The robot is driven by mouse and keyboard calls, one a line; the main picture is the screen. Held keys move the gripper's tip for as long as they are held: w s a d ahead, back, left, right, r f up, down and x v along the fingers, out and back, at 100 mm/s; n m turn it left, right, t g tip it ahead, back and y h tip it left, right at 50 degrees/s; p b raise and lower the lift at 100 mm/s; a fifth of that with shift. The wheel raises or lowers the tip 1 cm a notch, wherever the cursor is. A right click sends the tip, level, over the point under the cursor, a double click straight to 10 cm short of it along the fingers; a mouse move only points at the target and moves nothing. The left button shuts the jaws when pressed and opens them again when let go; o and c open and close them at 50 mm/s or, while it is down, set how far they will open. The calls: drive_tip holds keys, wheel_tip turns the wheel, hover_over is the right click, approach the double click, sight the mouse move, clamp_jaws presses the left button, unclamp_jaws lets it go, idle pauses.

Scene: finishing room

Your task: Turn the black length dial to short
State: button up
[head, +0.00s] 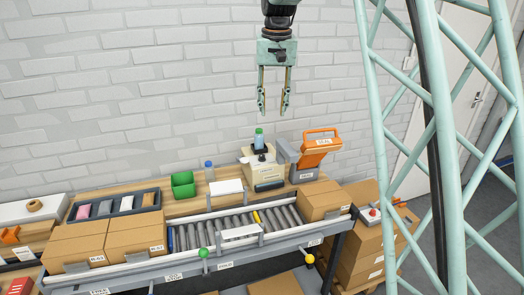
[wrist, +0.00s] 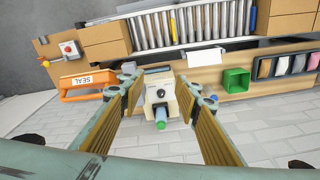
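A beige machine (head: 262,168) stands at the back of the wooden bench, with a bottle (head: 258,138) with a green cap on top of it. A small dark round part (head: 262,157) on its upper face may be the black length dial; its setting is too small to read. My gripper (head: 273,108) is open and empty, pointing down high above the machine and apart from it. In the wrist view the machine (wrist: 161,96) lies between the two open fingers, with the bottle (wrist: 160,124) below it.
An orange sealer (head: 318,145) stands close right of the machine. A green bin (head: 183,184) and a blue-capped bottle (head: 209,171) stand to its left. A roller conveyor (head: 188,236) with cardboard boxes (head: 135,236) runs in front. The air around my gripper is clear.

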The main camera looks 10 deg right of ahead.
drive_tip(key=w+f+p, duration=0.4)
drive_tip(key=w+f, duration=0.2)
drive_tip(key=w, duration=0.5)
drive_tip(key=m+g+p, duration=0.1)
drive_tip(key=p, duration=0.4)
hover_over(262, 155)
wheel_tip(262, 155, down, 11)
drive_tip(key=shift+w+f, duration=0.1)
drive_tip(key=shift+f, duration=0.1)
drive_tip(key=shift+f+p, duration=0.8)
drive_tip(key=shift+f, duration=5.95)
drive_tip(key=shift+c, duration=0.2)
drive_tip(key=c, duration=0.8)
